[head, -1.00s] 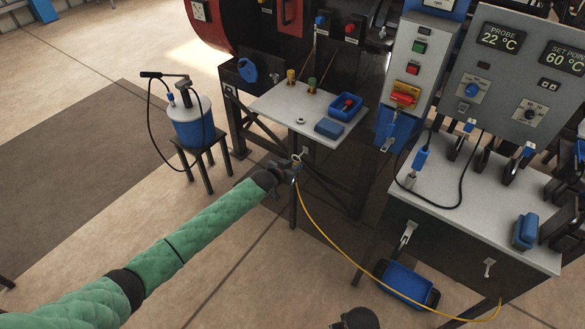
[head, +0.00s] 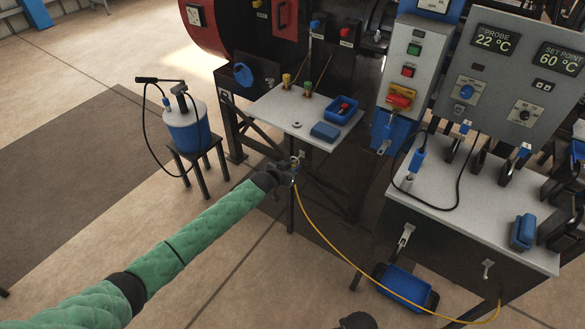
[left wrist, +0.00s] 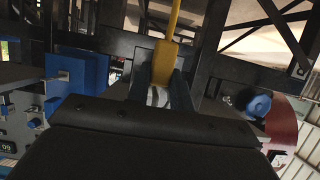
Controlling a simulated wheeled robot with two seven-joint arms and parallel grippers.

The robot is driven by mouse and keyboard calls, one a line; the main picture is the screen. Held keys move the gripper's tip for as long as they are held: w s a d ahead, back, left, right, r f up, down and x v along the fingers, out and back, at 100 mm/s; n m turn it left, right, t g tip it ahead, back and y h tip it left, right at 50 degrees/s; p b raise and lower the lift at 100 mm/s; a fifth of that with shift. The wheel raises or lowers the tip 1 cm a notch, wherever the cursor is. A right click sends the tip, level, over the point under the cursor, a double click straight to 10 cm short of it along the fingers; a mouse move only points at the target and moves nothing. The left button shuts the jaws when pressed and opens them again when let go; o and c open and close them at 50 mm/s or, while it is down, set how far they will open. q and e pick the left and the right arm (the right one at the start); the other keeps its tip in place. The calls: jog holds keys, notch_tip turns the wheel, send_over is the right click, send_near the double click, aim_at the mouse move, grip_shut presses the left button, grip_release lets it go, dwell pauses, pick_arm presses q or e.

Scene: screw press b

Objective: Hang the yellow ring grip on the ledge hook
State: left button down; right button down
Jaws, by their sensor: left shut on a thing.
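My left gripper (head: 292,168) is shut on the yellow ring grip (left wrist: 166,62), at the front edge of the grey ledge (head: 283,125). In the left wrist view the yellow piece stands between the fingers and runs up out of the frame. In the head view the ring is small and mostly hidden by the gripper. A yellow cable (head: 325,232) hangs from it and sags down to the right. A small fitting (head: 302,154) shows at the ledge's front edge, close to the gripper; I cannot tell whether it is the hook or whether the ring touches it.
A blue tray (head: 341,111) and a blue block (head: 325,131) lie on the ledge. A blue pot on a stool (head: 188,127) stands left. A grey bench (head: 450,190) stands right, with a blue bin (head: 405,284) below. A dark part, possibly my right gripper, shows at the bottom edge.

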dwell(0.6)
pick_arm(q)
jog(key=shift+w+d, duration=0.2)
jog(key=shift+w, duration=0.1)
jog(key=shift+w+d+b, duration=0.45)
jog(key=shift+w, duration=0.1)
jog(key=shift+f, duration=0.2)
jog(key=shift+f+b, duration=0.3)
jog(key=shift+f, duration=0.1)
dwell(0.7)
jog(key=c, duration=1.1)
grip_release()
jog(key=shift+c, duration=0.2)
